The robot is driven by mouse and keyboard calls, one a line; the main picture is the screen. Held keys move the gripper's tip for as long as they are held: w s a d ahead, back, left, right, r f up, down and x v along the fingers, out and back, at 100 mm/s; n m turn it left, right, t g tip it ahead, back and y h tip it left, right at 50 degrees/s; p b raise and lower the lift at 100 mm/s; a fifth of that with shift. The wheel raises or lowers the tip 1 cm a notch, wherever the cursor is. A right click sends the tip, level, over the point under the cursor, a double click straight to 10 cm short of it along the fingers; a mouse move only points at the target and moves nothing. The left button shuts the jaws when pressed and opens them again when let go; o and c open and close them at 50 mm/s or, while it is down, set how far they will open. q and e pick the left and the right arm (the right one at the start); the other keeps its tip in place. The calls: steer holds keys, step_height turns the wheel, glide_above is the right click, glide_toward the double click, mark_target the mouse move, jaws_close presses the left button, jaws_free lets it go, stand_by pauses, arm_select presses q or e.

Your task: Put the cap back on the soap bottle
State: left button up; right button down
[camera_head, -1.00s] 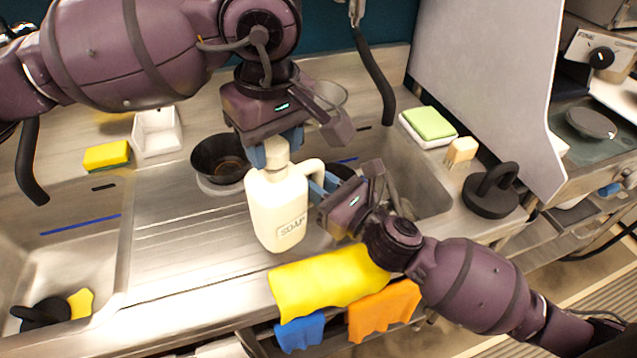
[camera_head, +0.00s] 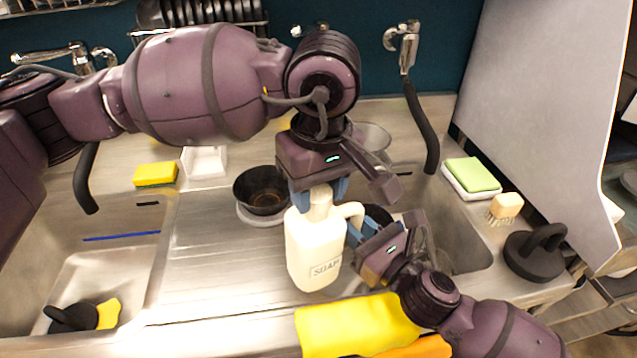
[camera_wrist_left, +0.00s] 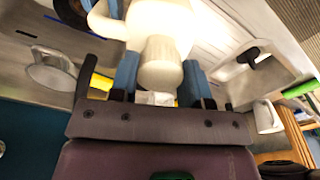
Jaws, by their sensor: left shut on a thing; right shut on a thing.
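The soap bottle (camera_head: 314,245) is a cream-white jug with a side handle and the word SOAP on its front. It is upright over the metal counter; I cannot tell whether its base touches it. The cream cap (camera_head: 321,200) is at the bottle's neck, between the blue fingers of my left gripper (camera_head: 319,192), which is shut on it from above. In the left wrist view the cap (camera_wrist_left: 161,64) lies between the fingers, lined up with the bottle (camera_wrist_left: 160,20). Whether it is fully seated is hidden. My right gripper (camera_head: 359,231) is shut on the bottle's handle from the right.
A black bowl (camera_head: 261,190) stands behind the bottle. A yellow cloth (camera_head: 355,325) hangs over the front edge. Sinks lie left and right. A yellow sponge (camera_head: 156,174), a green sponge (camera_head: 472,174), a brush (camera_head: 505,206) and a black weight-like press (camera_head: 540,252) stand around. The drainboard left of the bottle is clear.

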arm_select(q)
steer(key=shift+f, duration=0.45)
steer(key=shift+f, duration=0.55)
stand_by(0.5)
steer(key=m, duration=0.5)
steer(key=shift+a, duration=0.1)
steer(key=m, duration=0.5)
steer(key=shift+m, duration=0.3)
steer(key=m, duration=0.5)
steer(key=shift+w, duration=0.1)
steer(key=m, duration=0.5)
steer(key=o, duration=0.9)
